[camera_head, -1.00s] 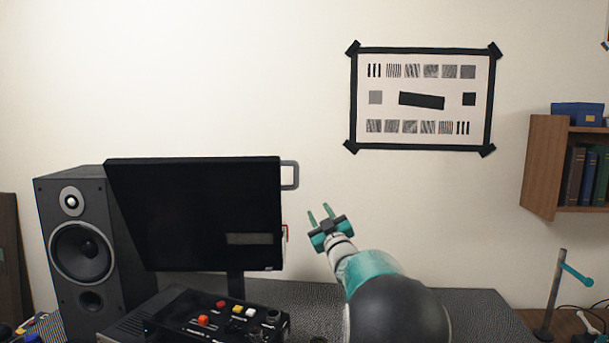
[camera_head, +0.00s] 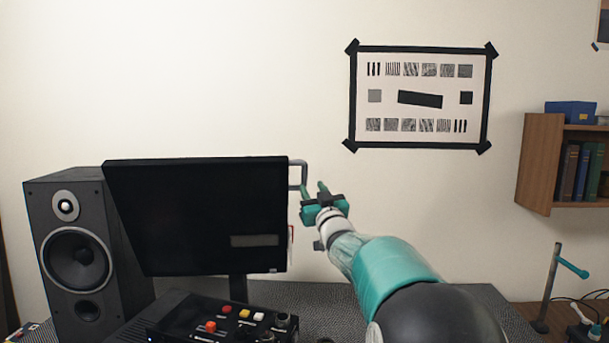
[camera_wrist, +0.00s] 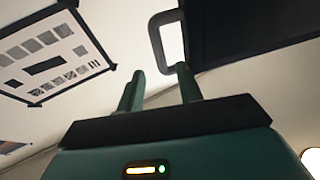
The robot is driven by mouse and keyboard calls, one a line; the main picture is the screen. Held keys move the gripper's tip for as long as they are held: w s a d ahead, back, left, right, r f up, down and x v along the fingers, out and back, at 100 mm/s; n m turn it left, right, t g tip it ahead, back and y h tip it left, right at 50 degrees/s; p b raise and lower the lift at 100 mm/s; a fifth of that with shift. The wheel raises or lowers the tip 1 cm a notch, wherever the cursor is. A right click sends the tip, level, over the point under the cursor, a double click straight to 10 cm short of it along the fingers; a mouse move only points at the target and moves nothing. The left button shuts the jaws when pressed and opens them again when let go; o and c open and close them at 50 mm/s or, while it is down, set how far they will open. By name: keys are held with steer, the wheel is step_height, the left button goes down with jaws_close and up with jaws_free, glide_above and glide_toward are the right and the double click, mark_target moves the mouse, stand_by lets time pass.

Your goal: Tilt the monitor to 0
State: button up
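The black monitor (camera_head: 200,220) stands at the left of the desk in the head view, its top edge nearly level in the picture and its left side slanting. A grey loop handle (camera_head: 298,162) sticks out from its upper right edge. The handle shows in the wrist view (camera_wrist: 154,38) beside the dark monitor (camera_wrist: 240,25). My teal gripper (camera_head: 312,190) is at the lower part of the handle. In the wrist view my gripper's fingers (camera_wrist: 159,82) are apart, with the handle's lower end by the right fingertip. I cannot tell whether they touch.
A speaker (camera_head: 78,255) stands left of the monitor. A control box with coloured buttons (camera_head: 225,320) sits in front of it. A framed test chart (camera_head: 420,98) hangs on the wall. A wooden shelf (camera_head: 535,165) and a stand (camera_head: 550,290) are at the right.

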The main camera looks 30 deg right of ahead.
mark_target(305, 175)
steer(key=x, duration=0.8)
steer(key=shift+w, duration=0.1)
steer(key=shift+r, duration=0.1)
jaws_close()
